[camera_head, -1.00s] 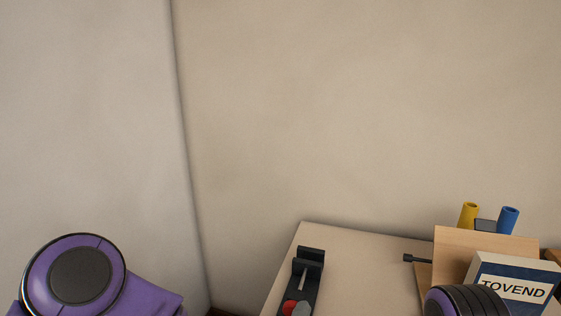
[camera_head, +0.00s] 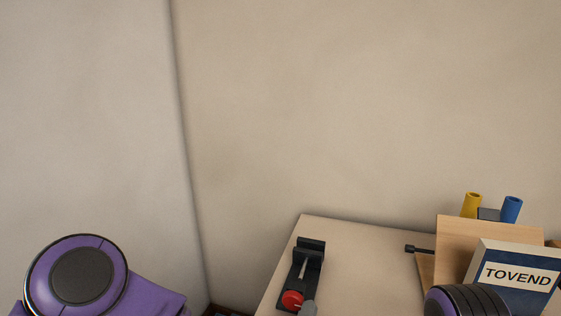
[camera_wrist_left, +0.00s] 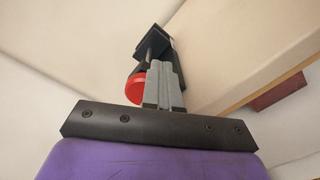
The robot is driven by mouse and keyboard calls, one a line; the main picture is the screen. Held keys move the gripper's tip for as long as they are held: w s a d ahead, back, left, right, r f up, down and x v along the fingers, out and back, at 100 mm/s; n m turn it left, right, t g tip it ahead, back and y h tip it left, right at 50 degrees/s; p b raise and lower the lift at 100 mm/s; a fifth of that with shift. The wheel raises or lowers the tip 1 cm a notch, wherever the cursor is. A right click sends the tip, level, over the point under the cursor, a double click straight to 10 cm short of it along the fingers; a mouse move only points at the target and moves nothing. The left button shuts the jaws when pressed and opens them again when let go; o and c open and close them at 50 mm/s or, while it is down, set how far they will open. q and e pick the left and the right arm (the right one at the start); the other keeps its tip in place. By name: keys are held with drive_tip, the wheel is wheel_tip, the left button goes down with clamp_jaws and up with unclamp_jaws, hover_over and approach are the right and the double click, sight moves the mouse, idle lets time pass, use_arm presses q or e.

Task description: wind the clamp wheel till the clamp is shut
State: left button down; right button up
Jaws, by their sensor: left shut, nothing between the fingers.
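The clamp (camera_head: 308,262) is a black frame with a pale screw, lying on the tabletop near its left edge. Its red wheel (camera_head: 292,300) is at the near end. My left gripper (camera_head: 309,308) shows as a grey tip just right of the wheel, at the bottom edge. In the left wrist view, the grey fingers (camera_wrist_left: 163,72) are together and empty. The red wheel (camera_wrist_left: 135,88) is partly hidden behind them, and the black clamp (camera_wrist_left: 152,43) extends beyond. I cannot tell whether the fingers touch the wheel. My right gripper is not in view.
The beige tabletop (camera_head: 360,270) is clear right of the clamp. Further right stand a wooden board (camera_head: 455,240), a blue and white TOVEND box (camera_head: 520,277), and yellow (camera_head: 472,206) and blue (camera_head: 511,210) tubes. A dark-tipped rod (camera_head: 412,249) sticks out left of the board. Walls close the back and left.

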use_arm(q)
drive_tip(key=shift+d+f, duration=0.1)
drive_tip(key=shift+f, duration=0.1)
idle(0.5)
drive_tip(key=shift+s, duration=0.15)
drive_tip(key=shift+b+v, duration=0.5)
drive_tip(key=shift+v, duration=2.4)
